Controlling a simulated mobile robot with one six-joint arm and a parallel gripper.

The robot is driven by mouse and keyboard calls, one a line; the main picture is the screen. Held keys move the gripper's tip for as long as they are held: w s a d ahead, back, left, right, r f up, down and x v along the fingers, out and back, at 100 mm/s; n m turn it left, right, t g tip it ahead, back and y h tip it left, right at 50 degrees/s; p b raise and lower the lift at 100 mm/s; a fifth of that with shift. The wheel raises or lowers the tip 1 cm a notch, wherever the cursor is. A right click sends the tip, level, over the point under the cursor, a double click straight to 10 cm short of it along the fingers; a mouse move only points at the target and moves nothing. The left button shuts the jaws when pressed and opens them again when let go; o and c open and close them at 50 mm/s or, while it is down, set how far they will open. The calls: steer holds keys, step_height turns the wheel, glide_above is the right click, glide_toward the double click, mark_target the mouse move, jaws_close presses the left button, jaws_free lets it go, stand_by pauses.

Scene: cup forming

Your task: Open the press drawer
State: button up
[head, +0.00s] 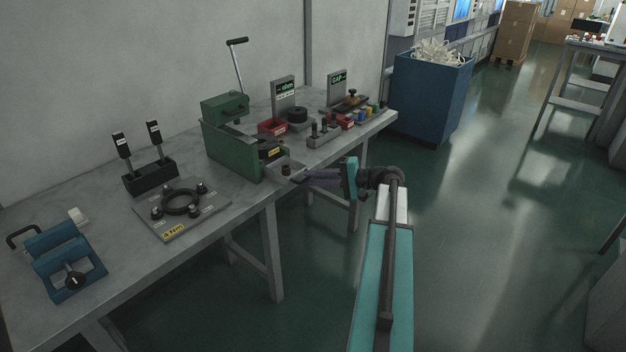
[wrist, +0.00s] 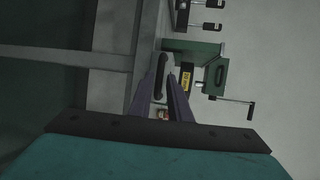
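The green press (head: 228,150) stands on the table, with a yellow label on its dark front block; it also shows in the wrist view (wrist: 197,47). A grey drawer-like tray (head: 296,168) juts out at its front right, with a small dark round part on it. My gripper (head: 293,178) is at the tray's outer end, near the table's edge. In the wrist view its two dark purple fingers (wrist: 164,78) stand apart, with a black rounded bar (wrist: 161,72) between their tips. I cannot tell whether they touch the bar.
A ring fixture plate (head: 185,222), a black tool holder (head: 151,177) and a blue clamp block (head: 68,262) stand on the table's left part. Red bins (head: 272,127) and small coloured parts are behind the press. A blue bin (head: 430,95) stands beyond.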

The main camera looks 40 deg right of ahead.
steer(key=v, duration=1.4)
steer(key=shift+b, duration=0.4)
steer(key=shift+w+a+f, duration=0.1)
steer(key=shift+w, duration=0.05)
